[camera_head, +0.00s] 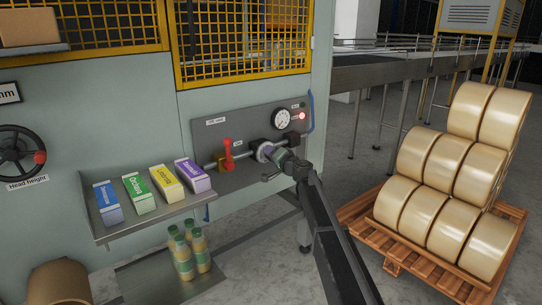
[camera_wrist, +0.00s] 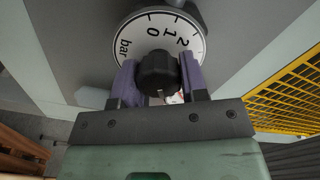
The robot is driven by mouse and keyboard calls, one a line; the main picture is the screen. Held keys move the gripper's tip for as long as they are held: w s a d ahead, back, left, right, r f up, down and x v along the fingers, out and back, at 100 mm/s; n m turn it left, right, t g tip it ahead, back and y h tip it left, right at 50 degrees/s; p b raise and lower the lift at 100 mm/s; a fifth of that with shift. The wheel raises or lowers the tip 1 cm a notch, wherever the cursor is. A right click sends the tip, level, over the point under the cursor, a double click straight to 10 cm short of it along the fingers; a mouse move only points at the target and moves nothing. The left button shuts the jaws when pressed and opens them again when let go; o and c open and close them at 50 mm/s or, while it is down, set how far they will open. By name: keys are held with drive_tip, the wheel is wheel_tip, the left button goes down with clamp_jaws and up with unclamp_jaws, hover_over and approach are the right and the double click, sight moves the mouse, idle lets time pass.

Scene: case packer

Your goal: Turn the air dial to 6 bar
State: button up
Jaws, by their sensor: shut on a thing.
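The air dial (camera_wrist: 153,22) fills the top of the wrist view as a white round scale, upside down there, with "bar", 0, 1 and 2 legible. Its black knob (camera_wrist: 158,72) sits between the two purple fingers of my gripper (camera_wrist: 160,82), which is shut on it. The rest of the scale is hidden behind the knob and fingers, and I cannot read the setting. In the head view my gripper (camera_head: 275,155) is at the grey panel and covers most of the dial. A round pressure gauge (camera_head: 281,118) sits just above; its needle is too small to read.
A red valve handle (camera_head: 228,156) stands on the pipe left of my gripper. A red lamp (camera_head: 302,116) is lit at upper right. A shelf (camera_head: 150,222) with several cartons is at left. A pallet (camera_head: 430,255) of large rolls stands at right.

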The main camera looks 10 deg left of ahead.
drive_tip(key=o, duration=0.9)
drive_tip(key=shift+s, duration=0.1)
drive_tip(key=v, duration=1)
drive_tip(key=shift+s+d, duration=0.25)
